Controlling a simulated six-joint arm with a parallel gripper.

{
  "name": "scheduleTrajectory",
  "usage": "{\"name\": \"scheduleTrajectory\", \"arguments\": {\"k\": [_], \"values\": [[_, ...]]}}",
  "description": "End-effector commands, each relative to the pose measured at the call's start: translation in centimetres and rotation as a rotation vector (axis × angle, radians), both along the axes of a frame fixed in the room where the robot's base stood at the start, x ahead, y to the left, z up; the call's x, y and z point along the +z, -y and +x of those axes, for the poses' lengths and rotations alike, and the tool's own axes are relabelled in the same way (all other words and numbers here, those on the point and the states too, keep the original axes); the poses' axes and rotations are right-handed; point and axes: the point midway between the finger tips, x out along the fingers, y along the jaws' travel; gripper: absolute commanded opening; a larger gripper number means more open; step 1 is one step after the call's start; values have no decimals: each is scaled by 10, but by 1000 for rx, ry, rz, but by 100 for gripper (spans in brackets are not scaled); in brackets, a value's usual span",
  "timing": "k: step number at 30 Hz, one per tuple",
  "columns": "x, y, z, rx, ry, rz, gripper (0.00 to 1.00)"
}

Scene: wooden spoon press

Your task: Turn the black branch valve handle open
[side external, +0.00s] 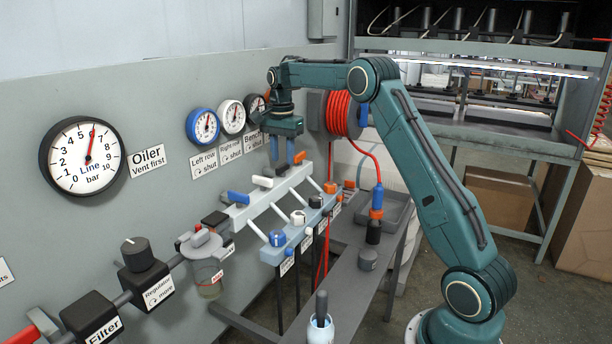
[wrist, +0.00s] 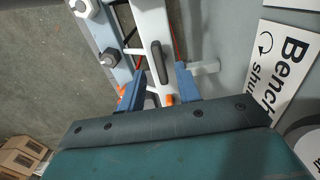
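The black branch valve handle (wrist: 159,62) lies on the pale manifold bar in the wrist view, roughly lengthwise along it. In the side external view the black handle (side external: 282,170) shows on the bar just below my gripper. My gripper (side external: 283,160) points down over the far part of the bar, with its two blue fingers apart. In the wrist view my gripper (wrist: 158,84) is open, and the handle appears between and beyond the fingertips. Nothing is held. I cannot tell whether a finger touches the handle.
Along the bar are a white handle (side external: 262,181), a blue handle (side external: 237,197) and a red-orange handle (side external: 299,157). The Bench label (wrist: 283,68) is on the wall close to the right finger. A red hose reel (side external: 341,114) stands behind my gripper.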

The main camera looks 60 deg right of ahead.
Motion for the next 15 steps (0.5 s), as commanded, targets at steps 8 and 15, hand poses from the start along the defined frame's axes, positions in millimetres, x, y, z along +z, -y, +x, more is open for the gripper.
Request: {"name": "scheduleTrajectory", "arguments": {"k": [8, 15], "values": [[-23, 0, 0, 0, 0, 0, 34], [-26, 0, 0, 0, 1, -1, 34]]}}
